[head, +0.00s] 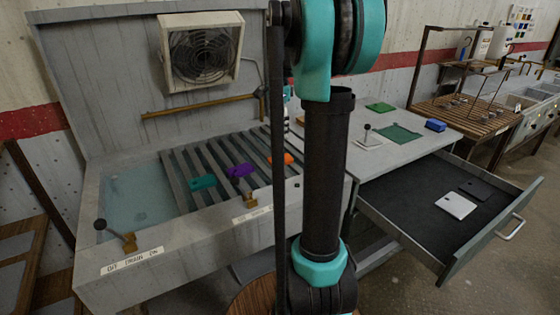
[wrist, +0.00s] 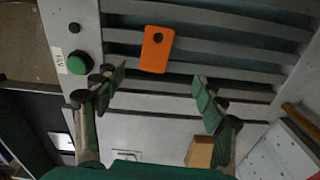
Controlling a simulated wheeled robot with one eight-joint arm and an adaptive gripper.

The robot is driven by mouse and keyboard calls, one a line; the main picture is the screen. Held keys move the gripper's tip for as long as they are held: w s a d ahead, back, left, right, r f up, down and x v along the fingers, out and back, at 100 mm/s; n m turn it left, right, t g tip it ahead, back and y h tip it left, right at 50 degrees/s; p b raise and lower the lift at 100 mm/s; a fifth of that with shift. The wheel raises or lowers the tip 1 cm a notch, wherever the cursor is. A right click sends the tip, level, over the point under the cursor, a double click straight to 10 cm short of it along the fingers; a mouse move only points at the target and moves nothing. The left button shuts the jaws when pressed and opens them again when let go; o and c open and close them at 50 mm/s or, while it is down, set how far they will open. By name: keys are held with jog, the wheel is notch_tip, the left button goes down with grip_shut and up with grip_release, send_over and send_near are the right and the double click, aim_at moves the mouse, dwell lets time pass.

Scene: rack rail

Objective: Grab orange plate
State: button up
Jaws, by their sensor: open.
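The orange plate (wrist: 156,50) is a small flat tag with a dark round hole, lying on the slatted rack in the wrist view. In the head view the orange plate (head: 289,159) shows at the right end of the rack, partly hidden by my arm. My gripper (wrist: 158,92) is open, its two green fingers apart, with nothing between them. The orange plate lies beyond the fingertips, between their lines and a little left of centre. My gripper is hidden behind my arm in the head view.
A teal plate (head: 203,182) and a purple plate (head: 240,170) lie on the rack (head: 180,175). A green FAN button (wrist: 79,62) sits left of the orange plate. An open drawer (head: 420,205) holds a white and a dark plate. A wooden block (wrist: 200,151) is near the right finger.

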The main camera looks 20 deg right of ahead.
send_over(280, 159)
jog(key=f, duration=0.6)
jog(key=shift+w+a, duration=0.1)
jog(key=shift+w, duration=0.3)
jog(key=shift+s+d+f, duration=0.1)
jog(key=shift+s+f, duration=0.1)
jog(key=shift+f, duration=1.15)
jog(key=shift+s+d+f, duration=0.1)
jog(key=shift+s+f, duration=0.05)
jog(key=shift+f, duration=1.2)
jog(key=c, duration=1.4)
jog(key=shift+r, duration=0.1)
